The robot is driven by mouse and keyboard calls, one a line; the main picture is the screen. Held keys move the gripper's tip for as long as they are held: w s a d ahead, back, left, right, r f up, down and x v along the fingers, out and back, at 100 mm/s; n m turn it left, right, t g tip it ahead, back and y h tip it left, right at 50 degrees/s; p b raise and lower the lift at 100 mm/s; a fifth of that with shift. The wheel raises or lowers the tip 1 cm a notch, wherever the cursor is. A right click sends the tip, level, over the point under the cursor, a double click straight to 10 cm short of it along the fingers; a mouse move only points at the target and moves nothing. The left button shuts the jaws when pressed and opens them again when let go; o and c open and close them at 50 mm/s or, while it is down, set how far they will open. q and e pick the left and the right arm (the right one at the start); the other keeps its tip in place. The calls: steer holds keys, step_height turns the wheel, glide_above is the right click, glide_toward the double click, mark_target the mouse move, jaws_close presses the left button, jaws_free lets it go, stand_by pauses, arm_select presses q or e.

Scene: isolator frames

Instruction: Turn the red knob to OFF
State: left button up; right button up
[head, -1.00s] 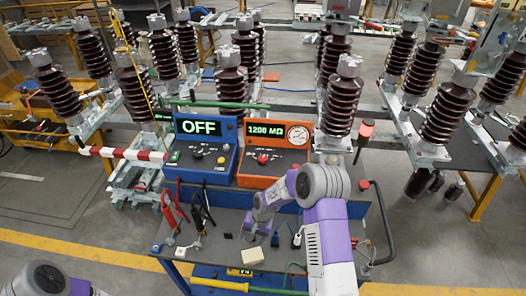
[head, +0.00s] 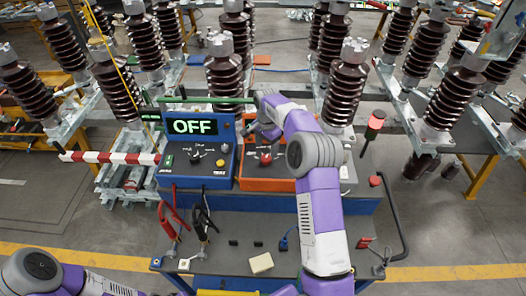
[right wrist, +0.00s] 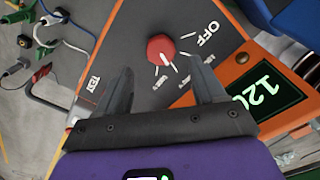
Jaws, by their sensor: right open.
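The red knob (head: 265,158) sits on the sloped face of the orange box (head: 253,184), on the bench. In the right wrist view the red knob (right wrist: 161,49) is plain, with a white pointer and white labels around it. The OFF label (right wrist: 208,33) is to its upper right; the pointer is not turned to it. My right gripper (right wrist: 166,75) is open, its fingers to either side below the knob in that view, not closed on it. In the head view my right gripper (head: 249,128) is over the box's upper left part. My left gripper is out of view.
The blue box (head: 198,180) with a lit OFF display stands directly left of the orange box. Red and black clamps (head: 203,218) and a pale block (head: 261,263) are on the bench. Tall brown insulators (head: 223,70) stand behind. Cables (right wrist: 52,42) show in the wrist view.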

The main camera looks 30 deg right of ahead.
mark_target(266, 158)
step_height(266, 158, down, 5)
steer(key=shift+w+f, duration=0.15)
steer(key=shift+f, duration=0.3)
steer(key=c, duration=1.1)
steer(key=shift+o, duration=0.2)
